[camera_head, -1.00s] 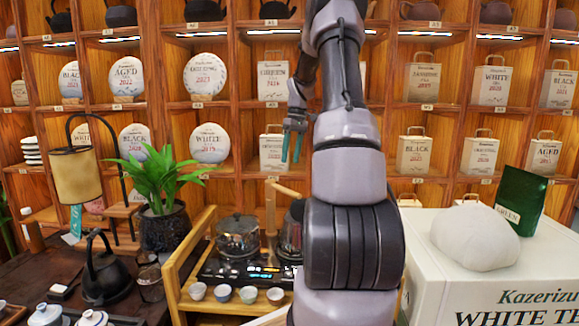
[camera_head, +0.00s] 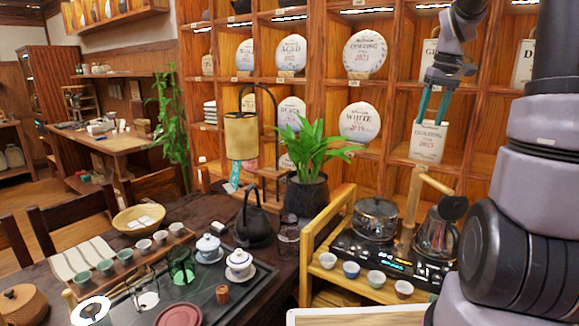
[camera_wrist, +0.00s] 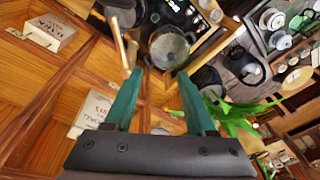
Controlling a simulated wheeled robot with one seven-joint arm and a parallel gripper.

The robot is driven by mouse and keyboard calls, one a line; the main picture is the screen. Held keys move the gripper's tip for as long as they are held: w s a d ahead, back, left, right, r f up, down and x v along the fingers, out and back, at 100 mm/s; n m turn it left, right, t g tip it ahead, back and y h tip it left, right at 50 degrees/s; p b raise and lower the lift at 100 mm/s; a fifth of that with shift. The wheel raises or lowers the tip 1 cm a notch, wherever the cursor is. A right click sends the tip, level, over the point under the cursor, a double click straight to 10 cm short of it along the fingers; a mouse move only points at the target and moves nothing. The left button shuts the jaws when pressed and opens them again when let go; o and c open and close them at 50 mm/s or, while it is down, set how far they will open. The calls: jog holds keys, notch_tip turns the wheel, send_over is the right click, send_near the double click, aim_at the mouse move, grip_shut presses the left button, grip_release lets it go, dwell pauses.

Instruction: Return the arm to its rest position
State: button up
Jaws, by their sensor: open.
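My gripper (camera_head: 432,104) is at the upper right of the head view, with its two teal fingers pointing down in front of the wooden shelf. In the wrist view my gripper (camera_wrist: 153,95) shows its fingers spread apart with nothing between them. My arm is raised and bent, and its thick lower links fill the right side of the head view. A boxed tea labelled with a 2023 date (camera_head: 428,142) stands on the shelf behind and just below the fingertips.
The wooden shelf holds round tea cakes (camera_head: 365,50). A wooden stand (camera_head: 318,258) with kettles and small cups is below. A potted plant (camera_head: 307,196) and black kettle (camera_head: 253,222) stand on the dark tea table. Open floor (camera_head: 35,202) shows at far left.

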jog(key=s+a+r+m+t, duration=0.2)
jog(key=s+a, duration=0.5)
jog(key=s, duration=0.3)
jog(key=s+a+r+m+t+y, duration=0.1)
jog(key=s+a+r+m+t, duration=0.1)
jog(key=s+a, duration=0.5)
jog(key=s+t, duration=0.1)
jog(key=s, duration=0.3)
jog(key=shift+s+a+r+m+t, duration=0.2)
jog(key=shift+r+m+t, duration=0.1)
jog(key=shift+r, duration=0.05)
